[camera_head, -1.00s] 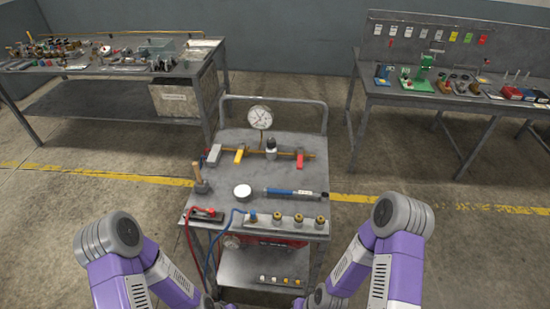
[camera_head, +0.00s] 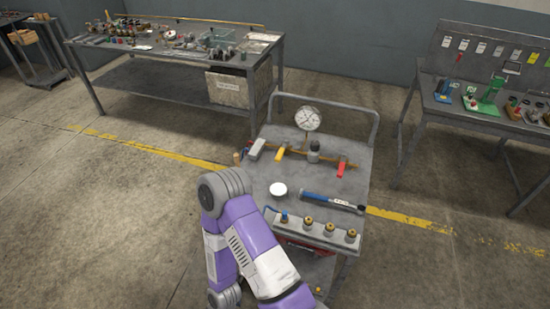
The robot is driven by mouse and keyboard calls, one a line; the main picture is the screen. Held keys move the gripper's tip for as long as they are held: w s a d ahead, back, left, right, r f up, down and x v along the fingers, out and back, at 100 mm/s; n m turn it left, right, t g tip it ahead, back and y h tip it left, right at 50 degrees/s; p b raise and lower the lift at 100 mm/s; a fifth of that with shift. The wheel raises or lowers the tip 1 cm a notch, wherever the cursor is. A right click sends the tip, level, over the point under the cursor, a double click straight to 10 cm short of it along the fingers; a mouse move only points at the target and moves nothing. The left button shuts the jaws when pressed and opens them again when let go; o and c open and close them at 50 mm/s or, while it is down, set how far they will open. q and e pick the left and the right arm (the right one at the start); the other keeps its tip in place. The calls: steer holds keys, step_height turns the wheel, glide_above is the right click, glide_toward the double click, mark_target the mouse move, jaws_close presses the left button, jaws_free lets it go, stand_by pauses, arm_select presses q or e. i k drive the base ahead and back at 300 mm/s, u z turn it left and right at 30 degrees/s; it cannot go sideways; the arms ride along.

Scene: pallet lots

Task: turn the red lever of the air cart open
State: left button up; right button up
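The air cart (camera_head: 355,210) stands right of the middle, with a round white gauge (camera_head: 308,118) at its back. Below the gauge, a brass pipe (camera_head: 298,151) crosses the cart top. The red lever (camera_head: 341,167) is at the right end of this pipe and points toward the front of the cart. A yellow lever (camera_head: 280,154) sits farther left on the pipe, with a dark-capped grey fitting (camera_head: 313,151) between them. One of my purple arms covers the cart's front left part. Neither gripper shows, and nothing of mine touches the red lever.
A cluttered workbench (camera_head: 100,65) stands back left and another bench (camera_head: 440,112) back right. Floor is open at left.

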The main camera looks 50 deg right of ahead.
mark_target(339, 173)
steer(key=u, duration=1.5)
steer(key=k, duration=1.9)
steer(key=z, duration=1.15)
